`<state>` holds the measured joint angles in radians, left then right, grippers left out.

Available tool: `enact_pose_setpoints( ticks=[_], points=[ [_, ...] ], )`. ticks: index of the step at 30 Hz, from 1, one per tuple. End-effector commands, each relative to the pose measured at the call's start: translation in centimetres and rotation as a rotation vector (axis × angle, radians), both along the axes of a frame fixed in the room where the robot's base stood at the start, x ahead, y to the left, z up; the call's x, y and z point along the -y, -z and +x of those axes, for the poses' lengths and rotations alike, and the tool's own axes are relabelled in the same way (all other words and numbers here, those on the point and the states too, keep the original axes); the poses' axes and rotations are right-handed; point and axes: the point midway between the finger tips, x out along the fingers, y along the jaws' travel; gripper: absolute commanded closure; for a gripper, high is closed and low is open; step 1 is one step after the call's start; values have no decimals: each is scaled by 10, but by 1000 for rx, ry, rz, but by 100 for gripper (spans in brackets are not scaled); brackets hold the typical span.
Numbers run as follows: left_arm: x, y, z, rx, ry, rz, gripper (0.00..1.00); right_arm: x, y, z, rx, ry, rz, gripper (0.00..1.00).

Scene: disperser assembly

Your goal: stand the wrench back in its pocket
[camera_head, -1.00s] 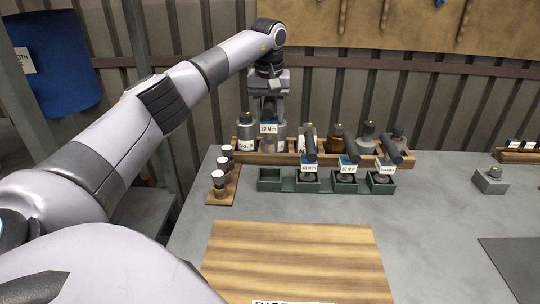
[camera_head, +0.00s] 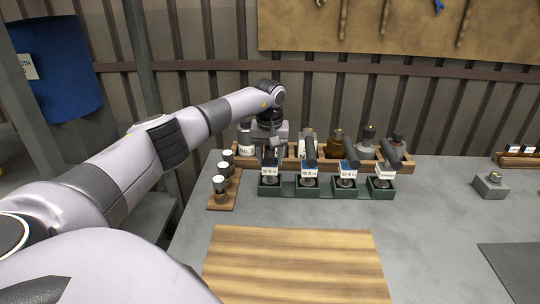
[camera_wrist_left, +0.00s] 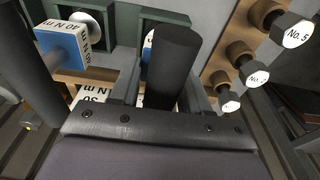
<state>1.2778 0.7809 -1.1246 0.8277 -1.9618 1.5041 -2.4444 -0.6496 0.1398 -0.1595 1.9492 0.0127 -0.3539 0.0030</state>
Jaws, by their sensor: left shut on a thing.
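The wrench (camera_head: 269,157) has a dark handle and a blue and white label. It stands roughly upright at the leftmost pocket (camera_head: 269,190) of the green rack. Its label is about level with the neighbouring wrenches' labels, and its lower end appears inside the pocket; I cannot tell whether it touches the bottom. My left gripper (camera_head: 269,143) is shut on the upper handle from behind. In the left wrist view the dark handle (camera_wrist_left: 175,62) is between the jaws, and its label is mostly hidden. My right gripper is not in view.
Several similar wrenches (camera_head: 310,153) stand in the pockets to the right. A wooden rack (camera_head: 405,160) of bottles is close behind. A small wooden stand (camera_head: 223,201) with white-topped pieces is at the left.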

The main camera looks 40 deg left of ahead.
Motion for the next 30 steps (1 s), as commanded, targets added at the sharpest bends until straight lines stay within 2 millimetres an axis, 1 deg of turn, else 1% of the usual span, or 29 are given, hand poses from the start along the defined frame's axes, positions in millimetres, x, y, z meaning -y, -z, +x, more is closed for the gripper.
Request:
enact_pose_setpoints(
  ticks=[2,5,6,8,9,16,20,23,30],
  points=[
    [0,-2,1,3,0,-1,100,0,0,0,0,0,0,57],
    [0,1,1,3,0,0,100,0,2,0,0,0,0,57],
    [0,3,0,0,0,0,50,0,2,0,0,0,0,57],
    [0,3,0,0,0,0,31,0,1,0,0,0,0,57],
    [0,3,0,-1,0,-1,28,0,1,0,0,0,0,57],
    [0,2,0,-1,0,0,28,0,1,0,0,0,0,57],
    [0,-4,0,1,1,0,28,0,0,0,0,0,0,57],
    [1,-17,-1,4,1,1,28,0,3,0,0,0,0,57],
    [5,-69,-6,4,0,1,28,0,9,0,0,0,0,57]
  ],
)
